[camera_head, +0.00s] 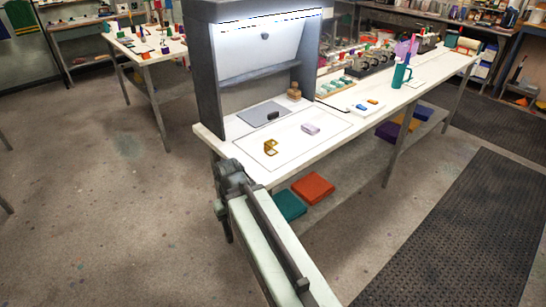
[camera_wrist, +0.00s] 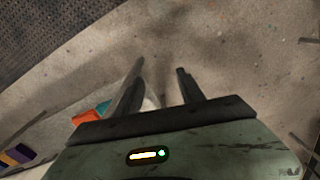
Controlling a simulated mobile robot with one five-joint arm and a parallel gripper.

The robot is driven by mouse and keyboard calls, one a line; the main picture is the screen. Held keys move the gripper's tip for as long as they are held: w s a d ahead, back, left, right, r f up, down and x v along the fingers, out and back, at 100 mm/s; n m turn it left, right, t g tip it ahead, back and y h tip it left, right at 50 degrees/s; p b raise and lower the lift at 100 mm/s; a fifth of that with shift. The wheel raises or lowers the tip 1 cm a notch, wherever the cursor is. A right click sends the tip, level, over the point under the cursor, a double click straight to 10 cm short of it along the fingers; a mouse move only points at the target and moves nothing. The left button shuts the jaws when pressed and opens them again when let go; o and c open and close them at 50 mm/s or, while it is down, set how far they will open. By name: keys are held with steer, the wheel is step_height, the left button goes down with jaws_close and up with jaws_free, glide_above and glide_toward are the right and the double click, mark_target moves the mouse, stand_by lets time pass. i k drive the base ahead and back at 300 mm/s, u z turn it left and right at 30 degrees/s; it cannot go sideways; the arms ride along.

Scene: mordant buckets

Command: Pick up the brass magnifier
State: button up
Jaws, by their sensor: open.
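The brass magnifier (camera_head: 270,147) is a small gold-coloured piece near the front left of the white bench top, inside a thin dark outline. It stands on the bench, apart from my arm. My gripper (camera_wrist: 160,66) shows in the wrist view with its two dark fingers spread and nothing between them. Beyond the fingers is bare concrete floor; the magnifier is not in the wrist view. In the head view my arm reaches up from the bottom to just in front of the bench's left end. I cannot make out the fingertips there.
A pale lilac block (camera_head: 311,128) lies right of the magnifier. A grey mat (camera_head: 263,114) with a dark item lies behind, under a grey hooded shelf (camera_head: 208,80). Orange (camera_head: 312,187) and teal (camera_head: 289,205) folded pieces lie below.

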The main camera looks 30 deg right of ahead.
mark_target(268, 145)
steer(key=u, duration=2.2)
steer(key=k, duration=0.65)
steer(key=z, duration=0.7)
steer(key=i, duration=1)
steer(key=u, duration=0.05)
